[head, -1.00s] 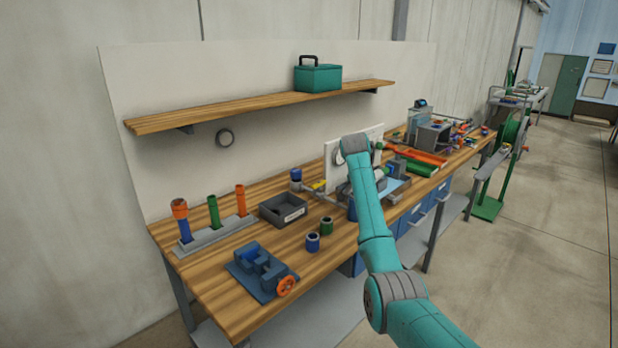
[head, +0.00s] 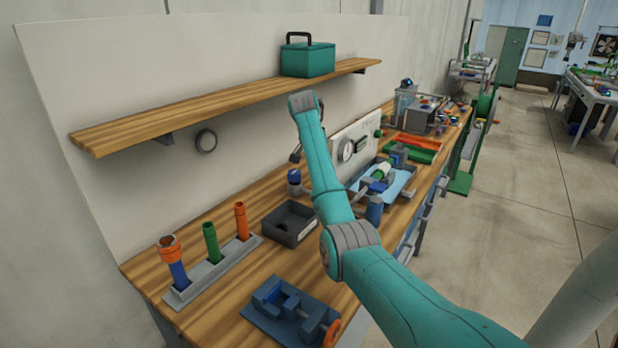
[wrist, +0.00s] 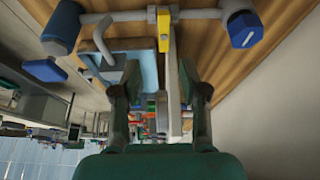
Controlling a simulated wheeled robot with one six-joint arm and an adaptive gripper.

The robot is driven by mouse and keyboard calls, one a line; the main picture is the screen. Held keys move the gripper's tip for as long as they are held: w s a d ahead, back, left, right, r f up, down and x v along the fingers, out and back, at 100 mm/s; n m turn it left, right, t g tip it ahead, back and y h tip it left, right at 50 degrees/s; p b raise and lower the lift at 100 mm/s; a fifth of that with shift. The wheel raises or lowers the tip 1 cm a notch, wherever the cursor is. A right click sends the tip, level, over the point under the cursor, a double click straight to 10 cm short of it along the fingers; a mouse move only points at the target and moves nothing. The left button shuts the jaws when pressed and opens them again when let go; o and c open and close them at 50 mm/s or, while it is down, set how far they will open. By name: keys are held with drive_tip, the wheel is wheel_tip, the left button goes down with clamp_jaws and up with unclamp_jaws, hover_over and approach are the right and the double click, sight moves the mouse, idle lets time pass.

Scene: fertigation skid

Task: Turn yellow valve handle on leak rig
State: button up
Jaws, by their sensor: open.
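The yellow valve handle (wrist: 164,34) shows at the top of the wrist view, hanging from a grey horizontal pipe (wrist: 200,14). A blue-capped fitting (wrist: 243,30) is at the pipe's right end; one with a blue cap also shows in the head view (head: 293,178). My gripper (wrist: 157,70) is open and empty. Its two dark fingers reach up the picture, and the handle lies beyond their tips, roughly in line with the gap. No contact shows. In the head view my arm hides the handle, and the gripper is mostly hidden.
The rig's white panel with a round gauge (head: 354,146) and light-blue tray (head: 401,186) stand on the wooden bench. A dark bin (head: 289,223), a pipe rack (head: 213,270) and a blue vise (head: 290,310) are nearer. A shelf (head: 225,103) with a teal toolbox (head: 307,58) hangs above.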

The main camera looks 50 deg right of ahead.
drive_tip(key=x, duration=1)
drive_tip(key=shift+w+d+f, duration=0.15)
drive_tip(key=shift+w+f, duration=0.2)
clamp_jaws()
